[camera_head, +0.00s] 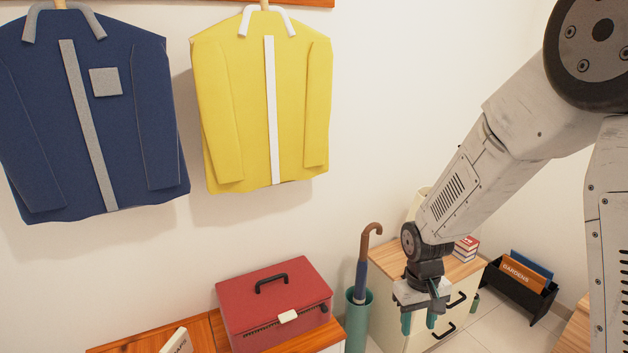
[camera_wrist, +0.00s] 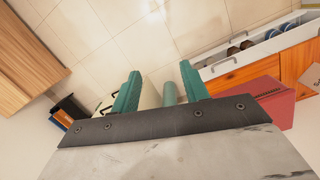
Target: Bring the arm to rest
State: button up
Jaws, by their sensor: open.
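My gripper (camera_head: 420,318) hangs at the end of my arm at the right of the head view, pointing down. Its two teal fingers are apart with nothing between them. In the wrist view my gripper (camera_wrist: 160,90) shows both fingers spread, with the floor and a teal umbrella stand behind. In the head view the gripper appears in front of a small cream cabinet (camera_head: 388,305); whether it touches the cabinet cannot be told. My arm is bent, reaching down and left from the upper right.
A red box (camera_head: 270,310) sits on a wooden-topped bench at the bottom. A teal stand (camera_head: 358,325) holds an umbrella (camera_head: 364,262). A black rack (camera_head: 515,290) with books stands right. Blue (camera_head: 90,110) and yellow (camera_head: 260,110) jackets hang on the wall. An open shoe drawer (camera_wrist: 250,55) shows in the wrist view.

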jog(key=s+d+r+m+t, duration=0.1)
jog(key=s+d+r, duration=0.1)
jog(key=s+r, duration=0.9)
jog(key=s+d+r+m+t, duration=0.1)
jog(key=s+r, duration=1.1)
jog(key=r, duration=0.1)
jog(key=shift+d+r+t+y, duration=0.15)
jog(key=shift+d+t+y, duration=0.15)
jog(key=shift+d, duration=0.05)
dwell(3.8)
